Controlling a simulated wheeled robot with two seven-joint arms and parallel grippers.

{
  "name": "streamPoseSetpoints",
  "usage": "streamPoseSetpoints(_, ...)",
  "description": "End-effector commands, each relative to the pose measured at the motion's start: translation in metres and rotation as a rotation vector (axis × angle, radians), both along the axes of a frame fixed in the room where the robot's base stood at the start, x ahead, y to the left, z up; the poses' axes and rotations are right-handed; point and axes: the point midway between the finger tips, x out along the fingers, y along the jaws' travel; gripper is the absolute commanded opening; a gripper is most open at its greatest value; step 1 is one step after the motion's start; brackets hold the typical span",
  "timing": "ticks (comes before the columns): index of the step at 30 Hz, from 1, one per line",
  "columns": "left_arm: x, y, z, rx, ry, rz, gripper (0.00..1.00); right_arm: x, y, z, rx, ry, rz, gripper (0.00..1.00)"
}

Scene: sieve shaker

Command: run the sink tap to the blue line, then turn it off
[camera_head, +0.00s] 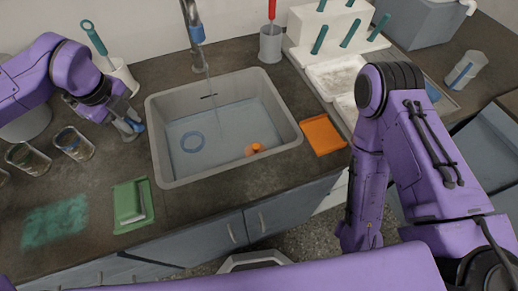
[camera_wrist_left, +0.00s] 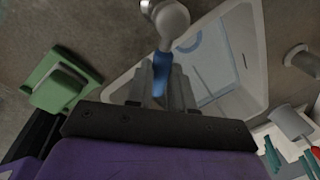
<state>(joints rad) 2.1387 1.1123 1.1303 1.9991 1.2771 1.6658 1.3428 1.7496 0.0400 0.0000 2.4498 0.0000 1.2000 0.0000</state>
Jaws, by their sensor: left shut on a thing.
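The tap spout (camera_head: 196,32) hangs over the back of the grey sink (camera_head: 165,172). A thin, faint stream (camera_head: 207,66) seems to fall from it. Bluish water (camera_head: 222,132) covers the sink bottom, with its back edge a little below a short dark mark (camera_head: 208,96) on the back wall. I cannot make out a blue line. My left gripper (camera_head: 132,124) is left of the sink, shut on a blue handle (camera_wrist_left: 160,70) joined to a rounded silver piece (camera_wrist_left: 168,20). Whether this is the tap's lever I cannot tell. My right gripper is out of view.
A blue ring (camera_head: 192,141) and an orange object (camera_head: 254,149) are in the sink. Glass jars (camera_head: 73,144) stand left of my gripper. A cup (camera_head: 270,45) stands behind.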

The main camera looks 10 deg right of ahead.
Motion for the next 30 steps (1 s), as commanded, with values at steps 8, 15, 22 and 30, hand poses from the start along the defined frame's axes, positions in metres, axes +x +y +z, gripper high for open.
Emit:
streamPoseSetpoints(8, -0.009, 0.009, 0.009, 0.001, 0.001, -0.207, 0.00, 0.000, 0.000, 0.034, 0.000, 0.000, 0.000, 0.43)
streamPoseSetpoints(15, -0.013, 0.014, 0.005, 0.001, -0.001, -0.355, 0.00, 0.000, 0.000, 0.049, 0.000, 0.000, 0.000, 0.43)
streamPoseSetpoints(22, -0.018, 0.023, 0.006, 0.000, 0.002, -0.549, 0.00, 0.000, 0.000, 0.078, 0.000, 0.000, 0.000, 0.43)
streamPoseSetpoints(30, -0.021, 0.033, 0.009, 0.002, 0.001, -0.730, 0.00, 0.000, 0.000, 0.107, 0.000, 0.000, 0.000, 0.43)
